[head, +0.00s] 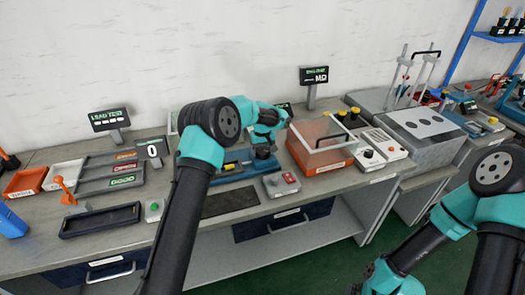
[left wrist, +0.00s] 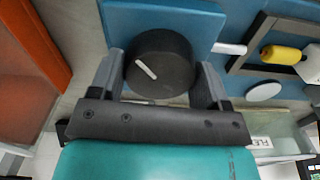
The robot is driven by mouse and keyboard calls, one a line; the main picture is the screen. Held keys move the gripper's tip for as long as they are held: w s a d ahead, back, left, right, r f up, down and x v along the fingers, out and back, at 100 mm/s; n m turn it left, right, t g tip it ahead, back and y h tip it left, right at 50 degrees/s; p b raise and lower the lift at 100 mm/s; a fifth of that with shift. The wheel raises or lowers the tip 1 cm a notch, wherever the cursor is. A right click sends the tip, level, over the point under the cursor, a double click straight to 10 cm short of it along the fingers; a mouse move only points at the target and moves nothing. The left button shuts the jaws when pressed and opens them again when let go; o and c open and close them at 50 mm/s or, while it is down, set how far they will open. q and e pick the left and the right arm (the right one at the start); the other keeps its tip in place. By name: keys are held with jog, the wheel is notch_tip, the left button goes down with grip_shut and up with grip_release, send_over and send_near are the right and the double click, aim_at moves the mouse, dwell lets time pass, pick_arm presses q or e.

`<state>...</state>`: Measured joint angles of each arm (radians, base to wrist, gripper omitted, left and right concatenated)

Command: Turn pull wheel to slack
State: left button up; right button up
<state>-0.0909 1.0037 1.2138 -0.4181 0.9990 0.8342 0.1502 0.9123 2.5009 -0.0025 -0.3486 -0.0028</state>
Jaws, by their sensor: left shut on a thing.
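The pull wheel is a round black knob with a white line across its face; it fills the space between my left gripper's fingers in the left wrist view (left wrist: 158,66). The white line lies tilted, from upper left to lower right. My left gripper (left wrist: 160,82) is shut on the wheel, one finger on each side. In the head view my left gripper (head: 263,143) reaches down over the blue fixture (head: 233,170) on the bench, and the wheel is mostly hidden there. My right arm shows at the lower right, but its gripper fingers are out of the picture.
An orange box with a clear lid (head: 318,141) stands just right of the gripper. A grey box with a red button (head: 282,183) sits in front. A dark mat (head: 230,201) lies on the bench. A LOAD TEST display (head: 107,119) stands at the left.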

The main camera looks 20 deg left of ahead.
pick_arm(q)
jog(key=n, duration=1.4)
jog(key=shift+n, duration=0.3)
jog(key=n, duration=1)
jog(key=o, duration=0.9)
jog(key=shift+r, duration=0.1)
